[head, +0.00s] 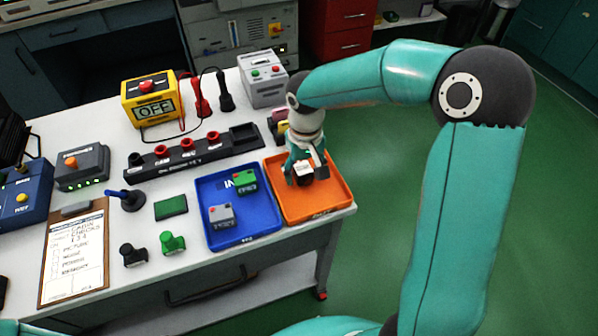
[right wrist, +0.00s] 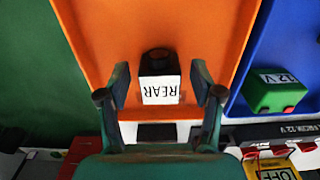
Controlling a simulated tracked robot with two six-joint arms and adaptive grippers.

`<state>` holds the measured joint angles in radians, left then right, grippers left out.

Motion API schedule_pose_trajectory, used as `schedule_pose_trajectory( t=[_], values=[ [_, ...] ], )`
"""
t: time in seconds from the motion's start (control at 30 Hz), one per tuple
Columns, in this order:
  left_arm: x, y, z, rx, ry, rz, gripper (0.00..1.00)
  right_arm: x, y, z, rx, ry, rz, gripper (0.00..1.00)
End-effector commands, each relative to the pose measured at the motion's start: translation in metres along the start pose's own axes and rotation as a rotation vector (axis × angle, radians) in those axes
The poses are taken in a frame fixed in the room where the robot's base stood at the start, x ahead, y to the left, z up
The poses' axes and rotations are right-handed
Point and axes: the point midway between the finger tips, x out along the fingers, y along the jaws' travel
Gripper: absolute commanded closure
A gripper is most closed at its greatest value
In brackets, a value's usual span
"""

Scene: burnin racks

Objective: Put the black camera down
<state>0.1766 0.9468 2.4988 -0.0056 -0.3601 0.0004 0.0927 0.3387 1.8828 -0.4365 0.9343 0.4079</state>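A black camera (right wrist: 157,62) with a white label reading REAR sits between the fingers of my right gripper (right wrist: 160,88) in the right wrist view. A gap shows on each side of it, so the fingers are open and apart from it. Behind it is the floor of the orange tray (right wrist: 105,30). In the head view my right gripper (head: 305,175) reaches down into the orange tray (head: 335,200), with the white label (head: 304,172) showing by the fingers. Whether the camera rests fully on the tray floor is hard to tell. My left gripper is out of view.
The blue tray (head: 240,236) beside it holds a green block (head: 245,181) and a grey block (head: 221,214). Small black (head: 133,256) and green (head: 172,243) devices stand near the clipboard (head: 75,255). A black socket strip (head: 190,155) lies behind. The table edge is just right of the orange tray.

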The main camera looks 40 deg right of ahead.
Motion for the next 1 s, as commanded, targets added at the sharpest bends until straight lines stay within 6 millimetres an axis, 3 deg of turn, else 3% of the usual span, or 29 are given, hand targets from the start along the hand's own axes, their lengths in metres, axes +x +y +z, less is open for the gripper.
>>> schedule_pose_trajectory(
  t=[0.37, 0.8, 1.0],
  values=[
    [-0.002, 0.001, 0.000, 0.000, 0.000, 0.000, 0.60, -0.009, -0.001, -0.001, -0.001, 0.002, 0.000, 0.34],
    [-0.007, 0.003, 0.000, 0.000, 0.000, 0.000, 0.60, -0.090, -0.001, -0.001, -0.002, 0.004, -0.001, 0.34],
    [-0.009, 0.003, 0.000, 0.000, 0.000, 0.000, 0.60, -0.116, -0.001, -0.001, -0.001, 0.002, -0.001, 0.34]
  ],
)
